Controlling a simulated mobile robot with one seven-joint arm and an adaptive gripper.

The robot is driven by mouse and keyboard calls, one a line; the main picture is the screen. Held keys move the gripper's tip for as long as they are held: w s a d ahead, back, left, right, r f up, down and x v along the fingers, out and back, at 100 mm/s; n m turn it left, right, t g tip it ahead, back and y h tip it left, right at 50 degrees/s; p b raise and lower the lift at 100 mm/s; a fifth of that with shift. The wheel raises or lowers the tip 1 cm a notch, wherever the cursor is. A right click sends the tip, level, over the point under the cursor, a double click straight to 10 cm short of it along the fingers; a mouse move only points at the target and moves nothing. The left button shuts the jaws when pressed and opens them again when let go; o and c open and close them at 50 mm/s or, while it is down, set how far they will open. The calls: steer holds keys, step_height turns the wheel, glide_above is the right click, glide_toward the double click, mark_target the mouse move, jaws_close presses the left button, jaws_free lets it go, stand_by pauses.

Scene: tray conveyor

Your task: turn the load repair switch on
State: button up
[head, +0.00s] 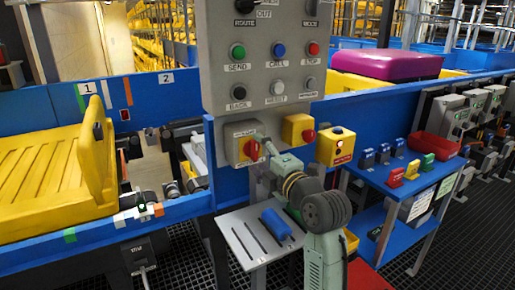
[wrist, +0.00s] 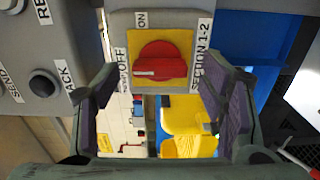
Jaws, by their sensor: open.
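A red rotary switch (wrist: 160,65) on a yellow plate faces me in the wrist view, with OFF, ON and SECTION 1-2 labels. Its white mark points left, toward OFF. In the head view this red knob (head: 251,150) sits on a grey box below the button panel. My gripper (wrist: 158,105) is open and empty; its dark fingers are spread on either side, below the knob in the picture. In the head view my gripper (head: 266,148) is close to the box, partly hidden by my arm. I can read no "load repair" label.
The grey button panel (head: 223,75) is directly above. A shelf with a blue cylinder (head: 276,223) is below. A yellow tray (head: 45,180) lies left.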

steer(key=shift+w+a, duration=0.35)
steer(key=shift+w, duration=0.25)
steer(key=shift+c, duration=0.5)
steer(key=c, duration=1.1)
